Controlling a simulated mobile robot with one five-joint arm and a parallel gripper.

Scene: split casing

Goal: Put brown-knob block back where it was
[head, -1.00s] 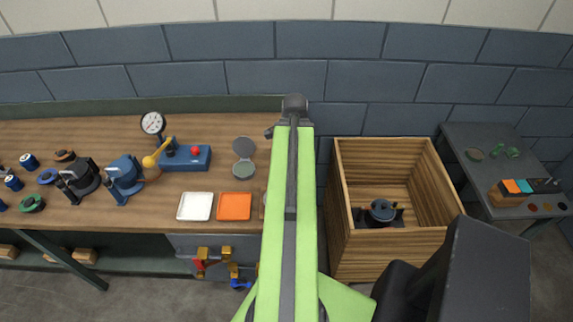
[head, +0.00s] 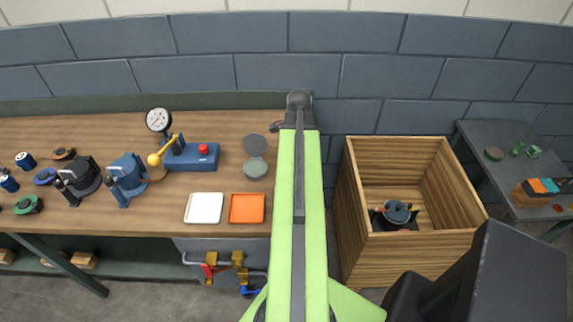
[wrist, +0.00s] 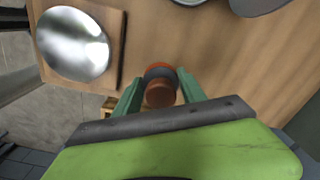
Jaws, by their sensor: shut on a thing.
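In the wrist view my gripper (wrist: 160,92) has its two green jaws closed on a round piece with a brown knob (wrist: 160,95). A dark ring and an orange-red edge show behind the knob. The body of this piece is mostly hidden, so I cannot tell its full shape. It appears in front of a wooden surface (wrist: 210,60). In the head view my gripper and the held piece are hidden behind my green arm.
The wrist view shows a silver dome (wrist: 73,43) on a wooden board. In the head view the workbench (head: 110,205) holds a dial gauge (head: 158,120), a white tray (head: 204,208) and an orange tray (head: 247,208). An open wooden crate (head: 420,245) and a grey side table (head: 485,135) stand right.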

